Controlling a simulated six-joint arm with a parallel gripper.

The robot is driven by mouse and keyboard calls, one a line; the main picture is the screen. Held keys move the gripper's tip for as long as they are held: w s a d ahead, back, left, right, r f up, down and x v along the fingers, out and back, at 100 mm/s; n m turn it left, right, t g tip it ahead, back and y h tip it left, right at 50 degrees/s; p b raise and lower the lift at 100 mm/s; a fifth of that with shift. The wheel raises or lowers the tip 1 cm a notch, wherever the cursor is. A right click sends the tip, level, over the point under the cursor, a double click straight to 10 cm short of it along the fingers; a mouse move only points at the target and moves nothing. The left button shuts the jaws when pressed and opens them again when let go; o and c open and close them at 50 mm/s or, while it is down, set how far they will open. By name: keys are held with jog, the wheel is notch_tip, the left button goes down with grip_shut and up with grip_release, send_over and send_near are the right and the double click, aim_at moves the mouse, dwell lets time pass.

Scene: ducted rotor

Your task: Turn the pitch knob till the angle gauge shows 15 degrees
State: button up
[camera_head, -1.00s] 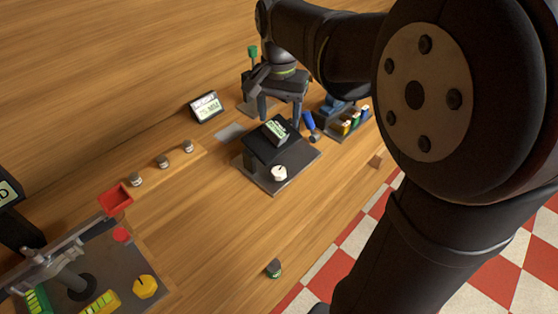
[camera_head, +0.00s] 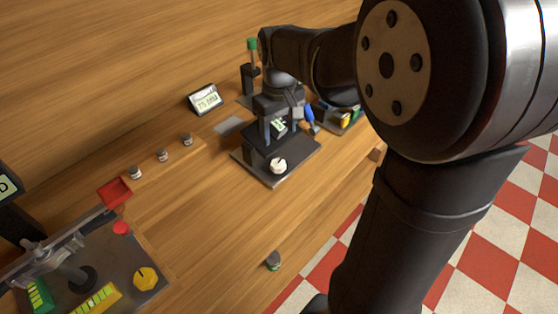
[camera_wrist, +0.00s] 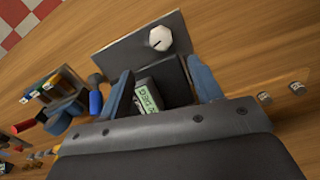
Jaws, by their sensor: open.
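A white round knob (camera_head: 278,166) with a dark pointer mark sits on a dark base plate (camera_head: 277,184); it also shows in the wrist view (camera_wrist: 160,39). Behind it stands a black block with a small green-lit display (camera_wrist: 147,101), its reading too small to make out. A yellow knob (camera_head: 146,279) with a pointer is on another plate at the lower left. Neither knob's label is legible. My gripper (camera_head: 279,121) is open over the display block. In the wrist view its two blue-grey fingers (camera_wrist: 160,88) stand either side of the block, apart from the white knob. Contact with the block cannot be told.
A rotor-like fixture (camera_head: 62,272), green and yellow strips and a red tray (camera_head: 115,191) are at the left. A tilted screen (camera_head: 204,99) stands behind. A rack (camera_wrist: 52,92) of coloured items is beside the block.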

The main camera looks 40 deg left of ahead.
aim_at(279, 164)
notch_tip(279, 164, down, 12)
jog(key=shift+r, duration=0.1)
jog(key=shift+c, duration=0.2)
jog(key=c, duration=1)
jog(key=shift+o, duration=0.2)
